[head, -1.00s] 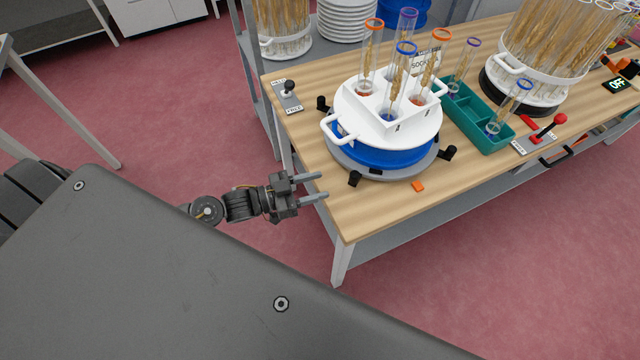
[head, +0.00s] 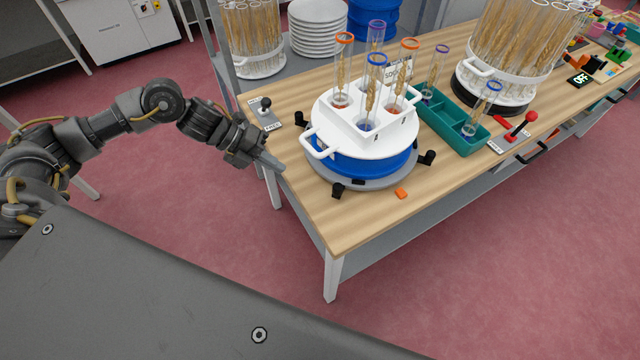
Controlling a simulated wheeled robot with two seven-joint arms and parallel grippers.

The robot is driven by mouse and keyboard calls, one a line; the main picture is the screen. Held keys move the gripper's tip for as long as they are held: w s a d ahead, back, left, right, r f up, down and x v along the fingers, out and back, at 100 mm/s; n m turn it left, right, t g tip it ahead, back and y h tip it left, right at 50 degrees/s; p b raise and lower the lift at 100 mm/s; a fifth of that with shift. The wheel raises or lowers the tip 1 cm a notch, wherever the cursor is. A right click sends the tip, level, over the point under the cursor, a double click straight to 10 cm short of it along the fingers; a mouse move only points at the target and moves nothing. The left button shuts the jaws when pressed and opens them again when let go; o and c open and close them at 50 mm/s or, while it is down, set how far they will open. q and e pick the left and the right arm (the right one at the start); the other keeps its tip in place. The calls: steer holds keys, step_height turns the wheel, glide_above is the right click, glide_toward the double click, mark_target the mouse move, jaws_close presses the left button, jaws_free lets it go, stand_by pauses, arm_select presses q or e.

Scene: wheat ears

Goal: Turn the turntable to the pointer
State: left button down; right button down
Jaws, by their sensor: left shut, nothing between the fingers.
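The turntable (head: 365,160) has a white top, a blue drum and a grey base with black knobs around it. A white handle (head: 318,148) sticks out of its left side. Its white top carries tubes with orange, blue and purple rims holding wheat ears. A small orange marker (head: 401,193), perhaps the pointer, lies on the table at the base's front edge, to the right of the handle. My left gripper (head: 272,163) is shut and empty at the table's left edge, left of the handle and apart from it. My right gripper is out of view.
A small lever (head: 265,114) on a labelled plate stands just behind my left gripper. A green tray (head: 452,122) with tubes and a red lever (head: 523,126) are to the right. A white rack of wheat tubes (head: 492,72) stands behind. The table's front left corner is clear.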

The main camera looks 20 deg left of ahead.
arm_select(q)
steer(key=p+x, duration=0.3)
steer(key=x, duration=0.6)
steer(key=shift+w+d+f, duration=0.1)
steer(key=shift+d+f, duration=0.15)
steer(key=d+p, duration=0.1)
steer(key=d, duration=0.2)
steer(key=shift+w+p, duration=0.35)
steer(key=shift+w+d+f, duration=0.1)
steer(key=shift+d+f, duration=0.05)
steer(key=shift+d, duration=0.3)
steer(key=shift+d, duration=0.1)
